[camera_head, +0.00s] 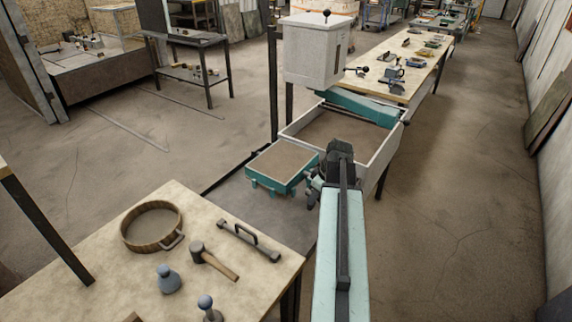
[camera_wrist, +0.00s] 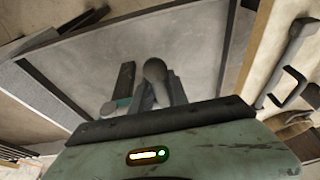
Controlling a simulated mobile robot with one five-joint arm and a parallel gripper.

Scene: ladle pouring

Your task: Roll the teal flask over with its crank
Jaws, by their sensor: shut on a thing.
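The teal flask (camera_head: 284,168) is a low square box with sand showing level with its rim. In the head view it sits sand side up over a grey surface, left of my gripper (camera_head: 314,188). My gripper is at the flask's right side, partly hidden by my own arm. In the wrist view my gripper (camera_wrist: 158,95) is shut on a grey, round-ended handle, the crank (camera_wrist: 155,70). How the crank joins the flask is hidden.
A sand bin (camera_head: 386,153) with a teal bar (camera_head: 358,108) across its far end stands behind. A grey hopper (camera_head: 317,50) is above it. The front bench (camera_head: 105,245) holds a round sieve (camera_head: 152,247), a mallet (camera_head: 197,250) and a handled bar (camera_head: 248,240). Floor at right is clear.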

